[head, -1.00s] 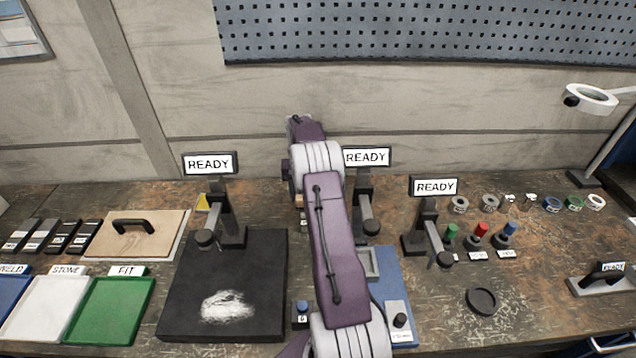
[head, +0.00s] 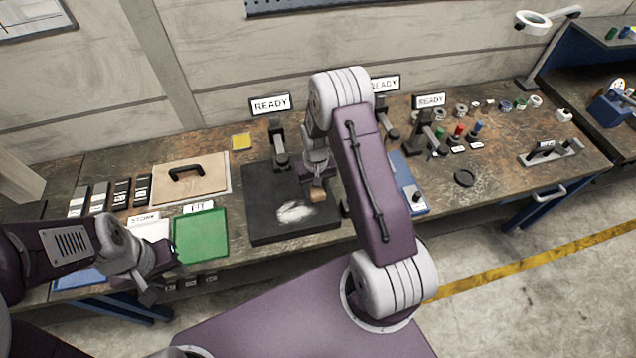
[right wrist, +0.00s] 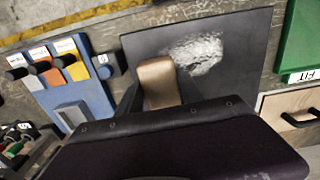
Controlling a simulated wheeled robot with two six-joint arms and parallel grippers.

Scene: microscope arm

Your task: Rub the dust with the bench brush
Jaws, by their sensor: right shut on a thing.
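The dust (head: 295,211) is a white smeared patch on the black mat (head: 262,232), toward its front. It also shows in the right wrist view (right wrist: 197,52). My right gripper (head: 316,183) is above the mat, shut on the bench brush (head: 318,195), a tan block. The brush shows between the fingers in the right wrist view (right wrist: 158,82), close beside the dust. I cannot tell if it touches the mat, and its bristles cannot be made out. My left gripper (head: 155,275) is near the bench's front edge at the left; its jaw opening is unclear.
A READY sign (head: 270,104) on a dark stand (head: 278,145) rises behind the mat. A green tray (head: 201,236) and a wooden board with a black handle (head: 190,185) lie left of it. A blue plate (head: 408,180) lies to its right.

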